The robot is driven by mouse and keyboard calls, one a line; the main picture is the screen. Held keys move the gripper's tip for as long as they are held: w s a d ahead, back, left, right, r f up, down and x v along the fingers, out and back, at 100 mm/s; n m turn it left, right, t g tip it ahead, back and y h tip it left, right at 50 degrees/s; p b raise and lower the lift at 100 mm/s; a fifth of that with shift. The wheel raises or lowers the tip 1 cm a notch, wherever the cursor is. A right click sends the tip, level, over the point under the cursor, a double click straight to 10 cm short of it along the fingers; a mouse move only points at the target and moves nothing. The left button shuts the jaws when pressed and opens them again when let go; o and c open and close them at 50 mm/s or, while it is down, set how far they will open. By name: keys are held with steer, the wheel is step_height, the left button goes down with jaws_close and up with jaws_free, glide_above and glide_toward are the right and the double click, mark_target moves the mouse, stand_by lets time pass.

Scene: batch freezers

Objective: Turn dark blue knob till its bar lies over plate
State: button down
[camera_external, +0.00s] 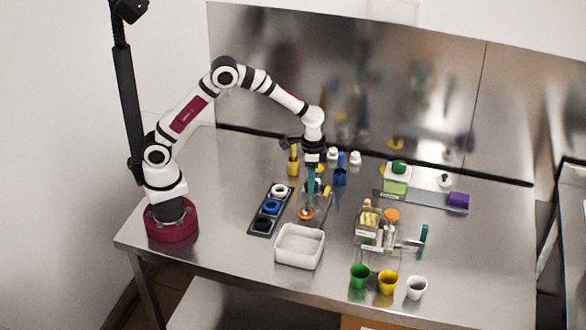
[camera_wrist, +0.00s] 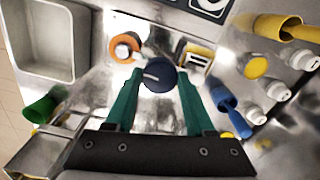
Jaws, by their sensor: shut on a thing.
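The dark blue knob (camera_wrist: 160,76) is round, with a short light bar on its face pointing left and slightly up in the wrist view. My gripper (camera_wrist: 160,84) has its two teal fingers on either side of the knob, shut on it. In the external view my gripper (camera_external: 311,190) points straight down over the middle of the bench, and the knob is hidden or too small to tell there. A small yellow-edged plate (camera_wrist: 197,57) lies to the right of the knob in the wrist view. The bar points away from it.
An orange knob (camera_external: 306,213) is close by; it also shows in the wrist view (camera_wrist: 125,47). A white bin (camera_external: 299,247) stands in front, and a dark tray (camera_external: 258,226) with round pieces at left. Bottles (camera_external: 390,232) and cups (camera_external: 387,282) stand at right.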

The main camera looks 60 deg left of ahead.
steer(key=shift+n, duration=0.3)
stand_by(0.4)
steer(key=shift+c, duration=1.3)
jaws_free()
steer(key=shift+r, duration=0.1)
step_height(320, 180, up, 16)
steer(key=shift+f, duration=0.2)
